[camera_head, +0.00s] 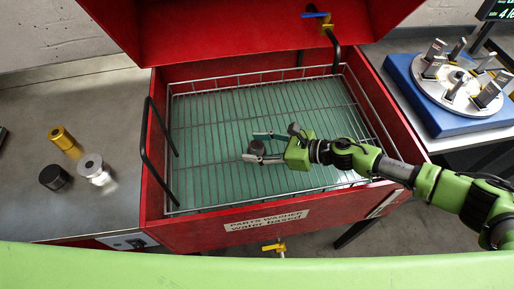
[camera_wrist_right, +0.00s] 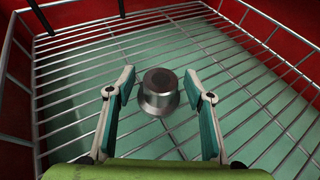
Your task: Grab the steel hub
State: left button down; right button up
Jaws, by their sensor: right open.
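The steel hub (camera_head: 257,148), a short grey flanged cylinder, stands on the wire rack inside the red parts washer. In the right wrist view the steel hub (camera_wrist_right: 160,91) sits in the middle with its flange at the bottom. My right gripper (camera_head: 254,146) reaches in from the right and is open, with one finger on each side of the hub. In the wrist view the fingers of my right gripper (camera_wrist_right: 160,78) show gaps to the hub on both sides. My left gripper is not in view.
The washer basket's wire rim (camera_head: 260,199) and red walls (camera_head: 228,236) surround the rack. A brass cylinder (camera_head: 65,141), a black cylinder (camera_head: 54,178) and a silver flanged part (camera_head: 93,167) stand on the left bench. A blue-based round fixture (camera_head: 450,85) is at right.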

grip_shut()
jog(key=shift+r, duration=0.15)
